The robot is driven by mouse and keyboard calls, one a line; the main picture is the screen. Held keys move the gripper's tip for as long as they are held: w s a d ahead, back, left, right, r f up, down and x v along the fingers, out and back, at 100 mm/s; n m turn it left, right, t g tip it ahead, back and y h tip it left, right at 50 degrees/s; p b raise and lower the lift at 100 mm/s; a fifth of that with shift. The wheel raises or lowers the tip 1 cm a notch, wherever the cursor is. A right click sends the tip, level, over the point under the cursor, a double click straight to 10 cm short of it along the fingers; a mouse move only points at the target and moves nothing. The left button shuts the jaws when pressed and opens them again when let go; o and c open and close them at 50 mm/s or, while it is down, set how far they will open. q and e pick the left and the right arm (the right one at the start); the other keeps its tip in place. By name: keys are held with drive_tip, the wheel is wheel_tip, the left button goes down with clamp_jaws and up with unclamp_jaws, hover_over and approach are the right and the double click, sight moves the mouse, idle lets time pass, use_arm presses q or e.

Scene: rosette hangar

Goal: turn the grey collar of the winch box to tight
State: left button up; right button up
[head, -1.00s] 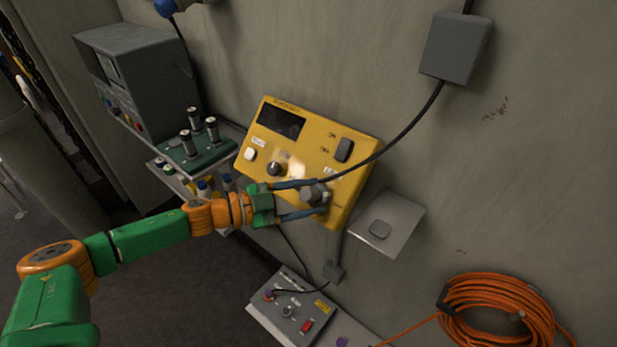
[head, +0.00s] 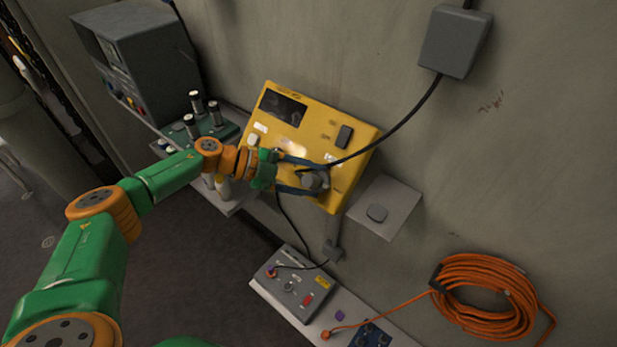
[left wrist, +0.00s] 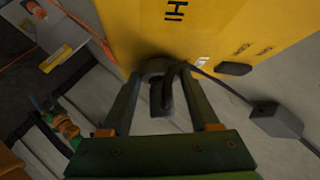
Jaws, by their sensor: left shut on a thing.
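The yellow winch box (head: 350,172) is mounted tilted on the wall in the head view. It has a dark display, a white button and a dark grey switch. The grey collar (head: 313,182) is at its lower right, with a black cable running out of it. My left gripper (head: 318,178) has one finger on each side of the collar and is shut on it. The left wrist view shows the collar (left wrist: 157,68) between the fingertips, with a dark plug in front of it. The collar's marks are too small or hidden to read.
A grey junction box (head: 455,42) hangs above, joined to the cable. A grey control panel (head: 292,286) lies below. An orange cable coil (head: 490,265) hangs lower right.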

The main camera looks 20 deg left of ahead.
idle(0.4)
use_arm(q)
drive_tip(key=o, duration=1.4)
drive_tip(key=shift+d, duration=0.1)
drive_tip(key=shift+c, duration=0.2)
drive_tip(key=shift+s+a+b, duration=0.1)
drive_tip(key=shift+a+b, duration=0.2)
drive_tip(key=shift+a, duration=0.1)
drive_tip(key=b+v, duration=0.2)
drive_tip(key=v, duration=0.4)
drive_tip(key=shift+r, duration=0.2)
drive_tip(key=shift+s+a, duration=0.1)
